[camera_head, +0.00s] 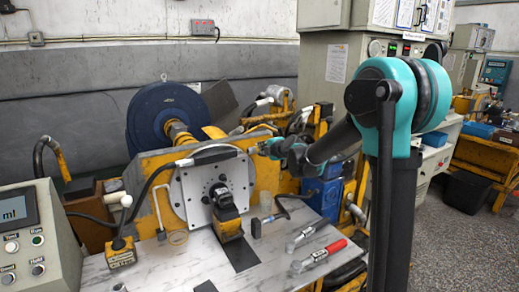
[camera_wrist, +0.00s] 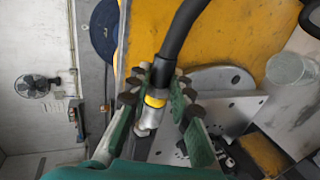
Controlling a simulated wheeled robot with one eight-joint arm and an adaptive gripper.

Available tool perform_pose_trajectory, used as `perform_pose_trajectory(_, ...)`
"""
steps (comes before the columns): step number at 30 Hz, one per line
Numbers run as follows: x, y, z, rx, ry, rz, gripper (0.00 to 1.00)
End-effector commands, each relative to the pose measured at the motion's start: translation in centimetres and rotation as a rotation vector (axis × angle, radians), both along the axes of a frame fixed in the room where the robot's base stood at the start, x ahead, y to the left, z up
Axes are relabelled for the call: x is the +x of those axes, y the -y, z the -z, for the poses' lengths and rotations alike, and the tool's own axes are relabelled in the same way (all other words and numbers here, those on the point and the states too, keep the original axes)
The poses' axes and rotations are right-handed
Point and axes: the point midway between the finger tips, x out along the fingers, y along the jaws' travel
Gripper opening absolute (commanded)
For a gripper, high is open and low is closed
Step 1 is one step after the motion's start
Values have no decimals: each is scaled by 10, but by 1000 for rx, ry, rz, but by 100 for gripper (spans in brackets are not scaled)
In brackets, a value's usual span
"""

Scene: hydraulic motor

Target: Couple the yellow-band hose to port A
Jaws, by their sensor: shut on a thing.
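My gripper (camera_wrist: 160,94) is shut on the yellow-band hose near its metal end fitting; the yellow band (camera_wrist: 155,101) shows between the green fingers in the wrist view. The black hose (camera_wrist: 182,32) runs up and out of that view. In the head view my gripper (camera_head: 262,148) is in front of the yellow frame, at the upper right of the grey mounting plate (camera_head: 180,193). The hose (camera_head: 150,188) loops in from the left there. A black and yellow motor (camera_head: 227,212) sits at the plate's middle. Port A cannot be made out.
The bench (camera_head: 175,268) carries a red-handled wrench (camera_head: 325,253), another tool (camera_head: 305,236), a black-headed tool (camera_head: 268,220) and a clear jar (camera_head: 178,237). A control box (camera_head: 38,250) and a small yellow box (camera_head: 122,255) stand left. The yellow frame (camera_head: 155,160) backs the plate.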

Motion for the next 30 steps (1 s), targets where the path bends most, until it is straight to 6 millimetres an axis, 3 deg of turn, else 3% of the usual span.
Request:
perform_pose_trajectory(13,-4,3,2,0,0,0,0)
perform_pose_trajectory(30,-3,2,43,0,0,0,0)
